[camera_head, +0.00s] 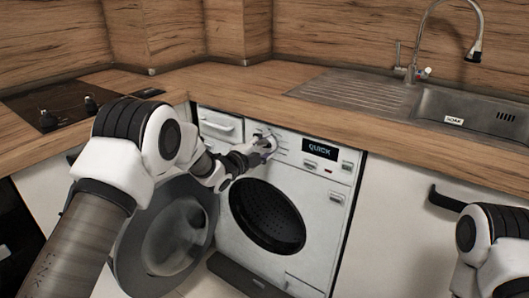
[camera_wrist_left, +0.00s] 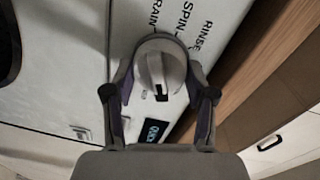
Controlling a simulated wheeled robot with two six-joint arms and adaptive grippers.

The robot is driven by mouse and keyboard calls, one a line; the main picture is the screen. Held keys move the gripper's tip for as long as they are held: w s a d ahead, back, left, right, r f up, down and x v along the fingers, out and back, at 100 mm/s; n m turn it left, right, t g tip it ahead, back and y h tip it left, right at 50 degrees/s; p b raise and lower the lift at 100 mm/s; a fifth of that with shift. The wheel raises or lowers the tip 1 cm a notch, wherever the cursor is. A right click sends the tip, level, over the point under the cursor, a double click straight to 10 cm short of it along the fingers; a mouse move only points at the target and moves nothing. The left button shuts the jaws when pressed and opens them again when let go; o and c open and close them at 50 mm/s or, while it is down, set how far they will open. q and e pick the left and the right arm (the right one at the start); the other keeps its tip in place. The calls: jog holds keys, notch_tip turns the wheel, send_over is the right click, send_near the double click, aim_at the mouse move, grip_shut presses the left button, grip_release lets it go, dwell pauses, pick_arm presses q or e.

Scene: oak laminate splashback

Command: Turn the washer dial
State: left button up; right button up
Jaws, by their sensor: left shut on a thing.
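The washer (camera_head: 235,235) is white and stands under the counter. Its round door (camera_head: 172,240) is swung open to the left, and the drum opening is dark. The panel display (camera_head: 320,149) reads "QUICK". My left gripper (camera_head: 268,146) reaches the control panel and is shut on the washer dial (camera_head: 271,143). In the left wrist view the dial (camera_wrist_left: 160,66) is a pale round knob with a raised grip, between the two fingers. The words RINSE, SPIN and part of DRAIN are printed around it. My right arm shows at the lower right edge, its gripper out of frame.
A steel sink (camera_head: 462,112) with a tall tap (camera_head: 415,70) is set in the wooden counter (camera_head: 250,85). A black hob (camera_head: 60,105) is at the left. A white cabinet (camera_head: 395,225) with a dark handle stands right of the washer.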

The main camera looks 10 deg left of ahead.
pick_arm(q)
jog(key=shift+f+m+b, duration=0.2)
jog(key=shift+m+b, duration=0.55)
jog(key=shift+m, duration=0.15)
jog(key=m+b, duration=0.2)
jog(key=b, duration=0.1)
jog(key=m+b, duration=0.3)
jog(key=m+y+b, duration=0.1)
jog(key=m+b, duration=0.2)
jog(key=shift+f+t+b, duration=0.25)
jog(key=shift+t+b, duration=0.05)
jog(key=shift+b, duration=0.1)
jog(key=shift+r+m+b, duration=0.15)
jog(key=shift+m+b, duration=1.15)
jog(key=o, duration=1.2)
jog(key=shift+c, duration=0.2)
jog(key=shift+r, duration=0.1)
